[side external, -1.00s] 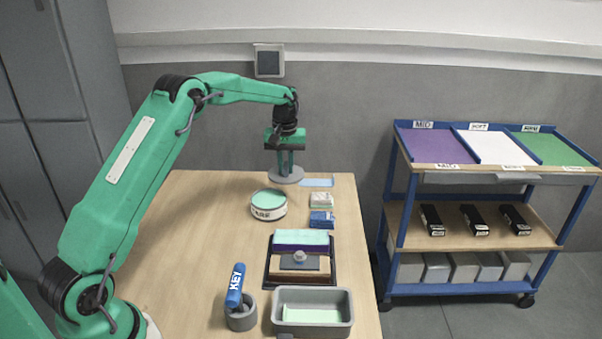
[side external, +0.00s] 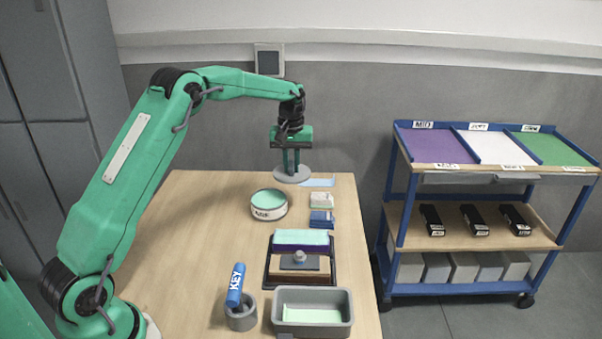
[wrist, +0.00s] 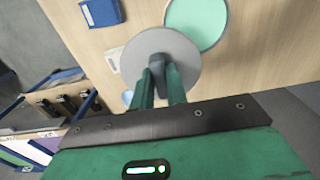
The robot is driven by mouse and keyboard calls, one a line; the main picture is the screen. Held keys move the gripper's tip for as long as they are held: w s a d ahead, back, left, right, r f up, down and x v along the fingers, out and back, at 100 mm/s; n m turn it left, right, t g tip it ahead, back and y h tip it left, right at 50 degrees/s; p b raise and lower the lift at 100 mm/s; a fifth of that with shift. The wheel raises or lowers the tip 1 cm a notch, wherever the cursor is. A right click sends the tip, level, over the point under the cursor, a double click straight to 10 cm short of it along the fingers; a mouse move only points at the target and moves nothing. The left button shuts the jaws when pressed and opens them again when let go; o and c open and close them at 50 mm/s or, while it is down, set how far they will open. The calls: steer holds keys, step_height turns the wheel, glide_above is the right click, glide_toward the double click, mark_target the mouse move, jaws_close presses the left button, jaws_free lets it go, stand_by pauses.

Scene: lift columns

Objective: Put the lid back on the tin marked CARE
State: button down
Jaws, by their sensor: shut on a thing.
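The tin marked CARE (side external: 269,212) stands on the table, white with a mint-green top surface showing and no lid on it. It also shows in the wrist view (wrist: 196,20), partly behind the lid. The round grey lid (side external: 291,175) is held by its knob in my gripper (side external: 291,164). In the wrist view the lid (wrist: 186,52) hangs flat below the two green fingers, which are shut on the knob. The lid is beyond the tin and a little to its right in the side view, near the table's far edge. It is apart from the tin.
Small blocks (side external: 321,218) lie right of the tin. In front are a dark tray (side external: 270,281) with a knobbed block, a grey bin (side external: 347,322) and a grey cup (side external: 241,318) holding a blue KEY marker. A blue cart (side external: 548,285) stands right. The table's left is clear.

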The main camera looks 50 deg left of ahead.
steer(key=s+a, duration=0.2)
steer(key=s, duration=0.5)
steer(key=shift+a+r, duration=0.15)
steer(key=shift+r, duration=0.3)
steer(key=shift+f, duration=0.1)
steer(key=shift+f, duration=3.1)
steer(key=shift+f, duration=0.15)
stand_by(0.4)
steer(key=c, duration=0.8)
jaws_free()
steer(key=shift+c, duration=0.2)
